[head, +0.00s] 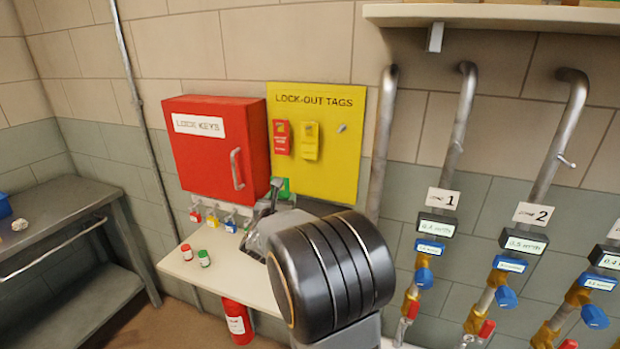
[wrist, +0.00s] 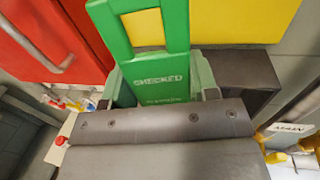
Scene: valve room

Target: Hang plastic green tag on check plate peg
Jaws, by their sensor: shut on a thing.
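My gripper (head: 270,205) is shut on a green plastic tag (wrist: 160,75) with the word CHECKED on it. In the wrist view the tag stands up from the jaws, with an open loop at its top. In the head view only a bit of the tag (head: 284,188) shows, beside the jaws and near the lower edge of the yellow LOCK-OUT TAGS board (head: 318,175). The board carries a red tag (head: 281,137), a yellow tag (head: 310,141) and a bare peg (head: 342,128). No plate marked check is readable.
A red LOCK KEYS box (head: 215,155) with a handle is left of the board, with coloured padlocks (head: 212,218) below. A shelf (head: 235,272) holds small red and green jars. Pipes (head: 450,140) with gauges and valves stand at right; a grey bench (head: 60,200) is at left.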

